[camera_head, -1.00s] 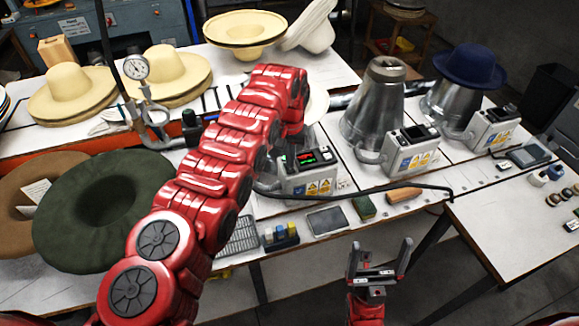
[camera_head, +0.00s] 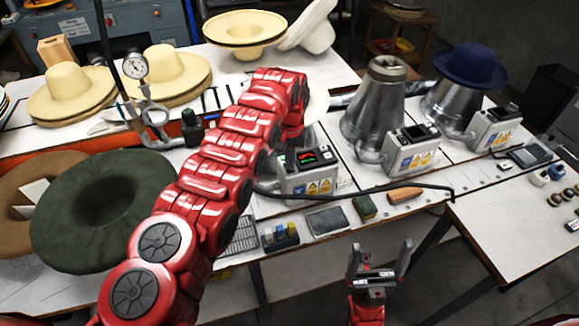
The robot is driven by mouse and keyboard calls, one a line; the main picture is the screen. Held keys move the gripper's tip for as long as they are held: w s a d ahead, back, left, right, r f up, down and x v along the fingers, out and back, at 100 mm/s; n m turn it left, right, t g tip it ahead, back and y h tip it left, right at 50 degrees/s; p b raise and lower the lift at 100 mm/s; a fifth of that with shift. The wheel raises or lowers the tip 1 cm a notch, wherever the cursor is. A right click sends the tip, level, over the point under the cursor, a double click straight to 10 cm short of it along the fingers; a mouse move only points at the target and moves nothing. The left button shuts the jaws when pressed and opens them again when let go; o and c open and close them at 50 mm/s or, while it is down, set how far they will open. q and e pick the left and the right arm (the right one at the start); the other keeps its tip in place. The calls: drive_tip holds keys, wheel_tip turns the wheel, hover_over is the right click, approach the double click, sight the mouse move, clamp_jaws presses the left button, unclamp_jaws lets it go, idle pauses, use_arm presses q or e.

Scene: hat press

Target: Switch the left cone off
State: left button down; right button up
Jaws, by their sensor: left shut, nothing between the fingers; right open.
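The left cone (camera_head: 317,137) is grey metal and mostly hidden behind my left arm. Its control box (camera_head: 312,183) stands in front of it, with yellow warning labels and a lit screen (camera_head: 314,156) showing red and green. My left arm reaches up over the bench and bends down just behind this screen. My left gripper (camera_head: 291,146) is shut and empty close to the box's top; its fingertips are mostly hidden, so I cannot tell whether they touch the box. My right gripper (camera_head: 379,262) is open and empty, low in front of the bench.
A bare middle cone (camera_head: 373,112) and a right cone (camera_head: 450,104) under a blue hat (camera_head: 470,65) stand to the right, each with a box. Felt hats lie left.

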use_arm(q)
drive_tip(key=shift+s+f, duration=0.1)
drive_tip(key=shift+f, duration=0.15)
drive_tip(key=shift+r, duration=1.1)
drive_tip(key=shift+r+p, duration=0.35)
drive_tip(key=shift+r, duration=2.1)
